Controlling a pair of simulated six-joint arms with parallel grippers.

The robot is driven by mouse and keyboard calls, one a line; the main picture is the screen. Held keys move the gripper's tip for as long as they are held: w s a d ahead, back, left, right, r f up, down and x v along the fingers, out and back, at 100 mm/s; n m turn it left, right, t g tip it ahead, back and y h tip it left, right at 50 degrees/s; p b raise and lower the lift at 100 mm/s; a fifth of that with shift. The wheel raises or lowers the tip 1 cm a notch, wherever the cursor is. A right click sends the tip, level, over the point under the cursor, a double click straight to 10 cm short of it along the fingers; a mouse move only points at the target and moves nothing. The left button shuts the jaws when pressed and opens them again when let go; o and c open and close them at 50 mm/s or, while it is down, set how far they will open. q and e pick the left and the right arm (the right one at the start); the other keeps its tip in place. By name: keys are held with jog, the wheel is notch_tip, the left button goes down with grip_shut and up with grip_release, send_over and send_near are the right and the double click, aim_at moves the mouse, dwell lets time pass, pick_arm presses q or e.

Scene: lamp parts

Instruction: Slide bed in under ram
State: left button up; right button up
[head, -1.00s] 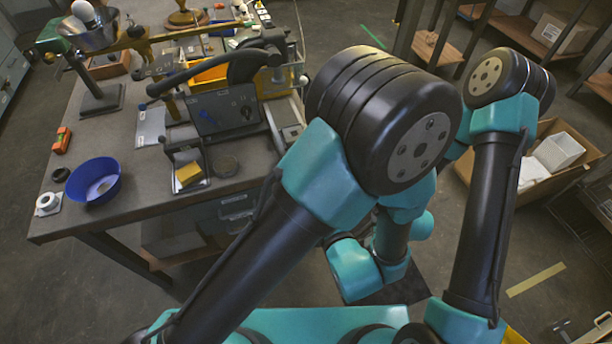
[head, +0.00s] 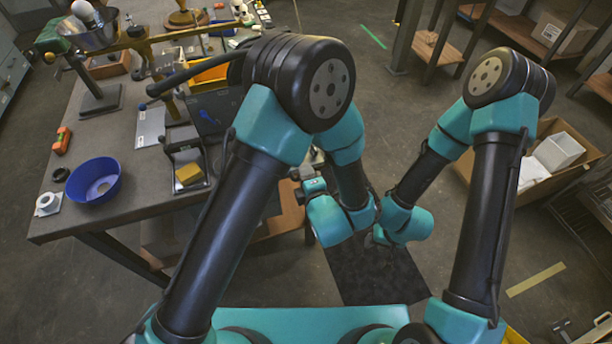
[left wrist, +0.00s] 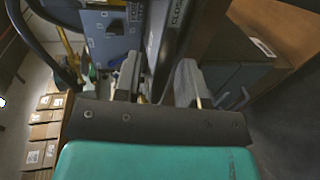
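The press with its long black lever (head: 195,78) and dark blue-grey plate (head: 207,112) stands on the workbench, partly hidden behind my left arm. I cannot pick out the bed or ram clearly. In the left wrist view the blue-grey plate (left wrist: 108,38) is at the top, beside a dark rail (left wrist: 176,22) lettered "CLOSE". My left gripper (left wrist: 157,82) has its fingers apart around the lower end of this rail; no grip shows. In the head view it is near the bench's right edge. My right gripper (head: 379,238) is low beside my left wrist, its fingers not discernible.
An open cardboard box (head: 548,172) is on the floor at right.

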pick_arm(q)
grip_shut()
dwell(0.4)
